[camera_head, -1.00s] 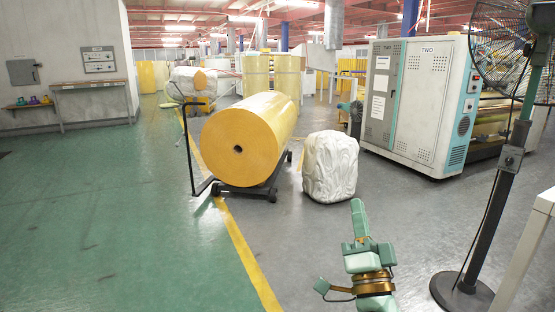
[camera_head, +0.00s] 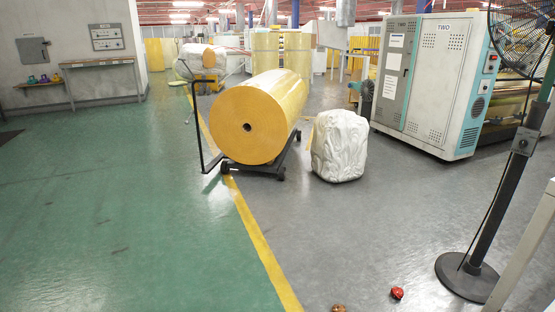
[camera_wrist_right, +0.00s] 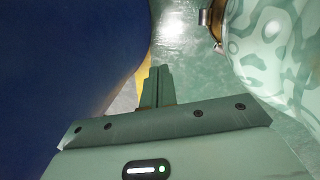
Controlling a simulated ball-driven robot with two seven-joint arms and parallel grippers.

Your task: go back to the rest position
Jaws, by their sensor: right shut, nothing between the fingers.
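My right gripper (camera_wrist_right: 157,88) shows in the right wrist view, its two green fingers together with nothing between them. It points down toward the green floor (camera_wrist_right: 185,30), beside a large dark blue surface on the left and a patterned pale green surface on the right, close to both. Neither gripper shows in the head view, and my left gripper is in no view.
A yellow roll (camera_head: 247,124) rests on a black cart, beside a white wrapped bundle (camera_head: 339,146). A fan stand (camera_head: 480,214) is at right, a machine cabinet (camera_head: 440,82) behind. A small red object (camera_head: 397,293) lies on the floor. The green floor at left is clear.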

